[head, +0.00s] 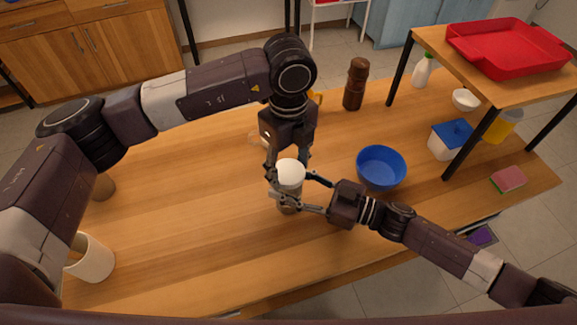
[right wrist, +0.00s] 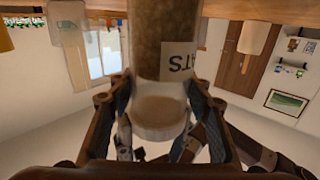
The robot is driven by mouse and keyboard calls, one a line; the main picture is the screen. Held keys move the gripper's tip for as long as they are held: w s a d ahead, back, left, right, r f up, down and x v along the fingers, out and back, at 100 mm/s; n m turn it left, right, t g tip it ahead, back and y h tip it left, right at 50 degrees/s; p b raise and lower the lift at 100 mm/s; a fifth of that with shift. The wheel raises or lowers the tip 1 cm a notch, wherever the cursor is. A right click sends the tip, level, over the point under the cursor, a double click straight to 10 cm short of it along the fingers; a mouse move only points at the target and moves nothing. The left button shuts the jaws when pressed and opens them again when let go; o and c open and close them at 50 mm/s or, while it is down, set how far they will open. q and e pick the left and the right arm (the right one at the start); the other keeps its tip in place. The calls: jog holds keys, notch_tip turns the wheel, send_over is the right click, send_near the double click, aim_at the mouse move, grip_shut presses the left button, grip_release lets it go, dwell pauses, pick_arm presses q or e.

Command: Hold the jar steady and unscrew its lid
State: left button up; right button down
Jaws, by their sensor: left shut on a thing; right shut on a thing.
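The jar (head: 291,187) stands upright on the wooden table, with its pale white lid (head: 290,170) on top. In the right wrist view, which is upside down, the jar (right wrist: 165,35) shows brownish contents and a white label with dark letters, and the lid (right wrist: 158,120) is below. My left gripper (head: 286,170) comes down from above and is shut on the lid, one finger on each side. My right gripper (head: 291,196) comes in from the right and is shut on the jar body below the lid. The fingers hide part of the jar.
A blue bowl (head: 381,166) stands close to the right of my right gripper. A brown grinder (head: 356,84) stands behind. A blue-lidded container (head: 450,139) and a raised shelf with a red tray (head: 505,47) are at right. A beige cup (head: 92,258) stands at front left.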

aim_at(288, 170)
pick_arm(q)
jog(key=shift+r, duration=0.15)
dwell(0.5)
jog(key=shift+r, duration=1)
jog(key=shift+r, duration=2)
pick_arm(e)
jog(key=c, duration=0.9)
grip_release()
jog(key=shift+c, duration=0.2)
